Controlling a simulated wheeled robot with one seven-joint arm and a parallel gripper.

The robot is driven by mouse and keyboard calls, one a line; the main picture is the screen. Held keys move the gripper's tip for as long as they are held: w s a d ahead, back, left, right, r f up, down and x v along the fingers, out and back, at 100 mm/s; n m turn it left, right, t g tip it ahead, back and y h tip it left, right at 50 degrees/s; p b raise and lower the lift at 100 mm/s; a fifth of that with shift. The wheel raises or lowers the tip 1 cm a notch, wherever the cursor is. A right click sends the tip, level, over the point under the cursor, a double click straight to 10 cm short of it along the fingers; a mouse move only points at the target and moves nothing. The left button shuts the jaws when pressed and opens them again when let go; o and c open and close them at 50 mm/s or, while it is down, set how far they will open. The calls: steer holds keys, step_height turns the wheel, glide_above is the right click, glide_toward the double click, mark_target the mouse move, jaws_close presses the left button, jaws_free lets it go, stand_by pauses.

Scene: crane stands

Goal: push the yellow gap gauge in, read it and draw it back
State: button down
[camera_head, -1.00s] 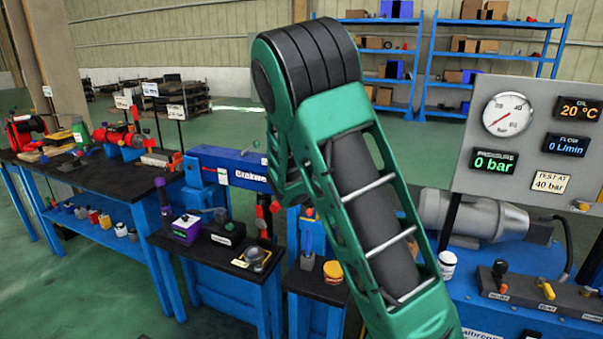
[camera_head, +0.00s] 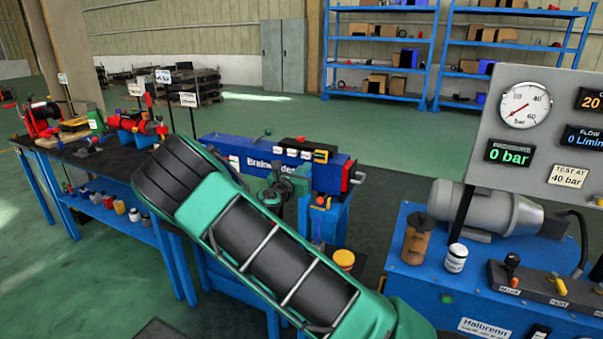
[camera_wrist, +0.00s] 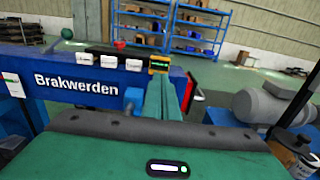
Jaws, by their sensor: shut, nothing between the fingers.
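The yellow gap gauge (camera_head: 320,156) sits at the right end of a black strip on top of the blue Brakwerden beam (camera_head: 222,150). In the wrist view the gauge (camera_wrist: 159,64) shows a small green-lit display, too small to read. My gripper (camera_wrist: 166,92) is shut and empty, its green fingers pointing at the beam's near side just below the gauge. The fingertips overlap the gauge's lower edge in the picture; I cannot tell whether they touch it. In the head view my gripper (camera_head: 302,176) is small and partly hidden by my arm.
White labels (camera_wrist: 108,62) line the strip, with a red knob (camera_wrist: 119,44) above. A green ball lever (camera_head: 267,132) stands to the left. The hydraulic bench (camera_head: 415,285) with motor and gauge panel (camera_head: 490,130) is at right. Open floor lies behind the beam.

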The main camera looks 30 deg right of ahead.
mark_target(320, 154)
steer(key=x, duration=1)
steer(key=shift+w+d, duration=0.2)
steer(key=shift+w+d, duration=0.45)
steer(key=shift+d, duration=0.15)
steer(key=shift+s+a, duration=0.15)
steer(key=v, duration=1.3)
steer(key=shift+a, duration=0.2)
